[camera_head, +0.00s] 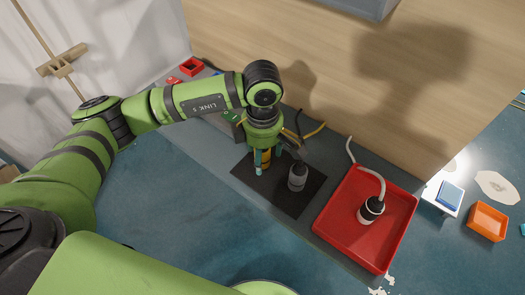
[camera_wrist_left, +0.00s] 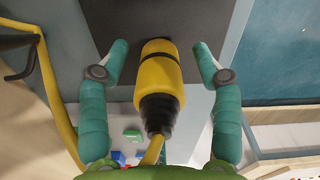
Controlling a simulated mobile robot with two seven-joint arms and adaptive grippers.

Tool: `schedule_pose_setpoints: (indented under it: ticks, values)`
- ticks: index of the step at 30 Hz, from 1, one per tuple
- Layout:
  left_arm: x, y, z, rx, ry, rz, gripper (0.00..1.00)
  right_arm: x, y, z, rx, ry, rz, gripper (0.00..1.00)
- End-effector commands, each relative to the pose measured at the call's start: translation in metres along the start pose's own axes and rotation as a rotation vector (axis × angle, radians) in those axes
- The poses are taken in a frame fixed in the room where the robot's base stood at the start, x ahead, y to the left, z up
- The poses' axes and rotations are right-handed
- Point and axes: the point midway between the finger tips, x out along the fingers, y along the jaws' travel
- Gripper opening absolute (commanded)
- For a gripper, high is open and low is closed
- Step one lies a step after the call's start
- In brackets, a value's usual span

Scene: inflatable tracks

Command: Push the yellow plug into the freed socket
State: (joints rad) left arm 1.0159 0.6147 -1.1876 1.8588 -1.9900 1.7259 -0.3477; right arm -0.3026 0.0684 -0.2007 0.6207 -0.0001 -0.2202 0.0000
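The yellow plug (camera_head: 265,156) stands on the black panel (camera_head: 268,197) below my left gripper (camera_head: 264,165). In the left wrist view the yellow plug (camera_wrist_left: 158,78) has a black ribbed neck and a yellow cable. The fingers of my left gripper (camera_wrist_left: 160,62) are spread on both sides of it, with gaps showing. The plug's far end meets the dark panel (camera_wrist_left: 130,22); I cannot tell how deep it sits, and its socket is hidden. A grey and black plug (camera_head: 298,177) stands on the panel just to the right. My right gripper is out of view.
A red tray (camera_head: 338,229) right of the panel holds a black and white plug (camera_head: 371,209) with a pale cable. A wooden wall (camera_head: 330,60) rises behind. Small red bins (camera_head: 191,66) stand at the back left; an orange bin (camera_head: 488,221) lies far right.

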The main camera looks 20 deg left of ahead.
Motion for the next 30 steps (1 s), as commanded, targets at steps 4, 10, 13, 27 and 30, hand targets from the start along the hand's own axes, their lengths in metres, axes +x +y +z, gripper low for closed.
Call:
schedule_pose_setpoints:
  ticks: [4,10,13,27,30]
  values:
    - [0.000,0.000,0.000,0.000,0.000,0.000,0.04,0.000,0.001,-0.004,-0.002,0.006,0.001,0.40]
    - [0.000,0.000,0.000,0.000,0.000,-0.001,0.03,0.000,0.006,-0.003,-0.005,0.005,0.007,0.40]
    - [0.000,0.000,0.000,0.000,0.000,-0.001,0.03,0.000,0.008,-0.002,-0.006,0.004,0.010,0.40]
    - [-0.066,0.002,0.001,0.000,-0.001,0.007,0.03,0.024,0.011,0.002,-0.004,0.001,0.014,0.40]
    - [-0.083,0.001,0.001,0.000,0.000,0.004,0.03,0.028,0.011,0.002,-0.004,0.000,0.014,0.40]
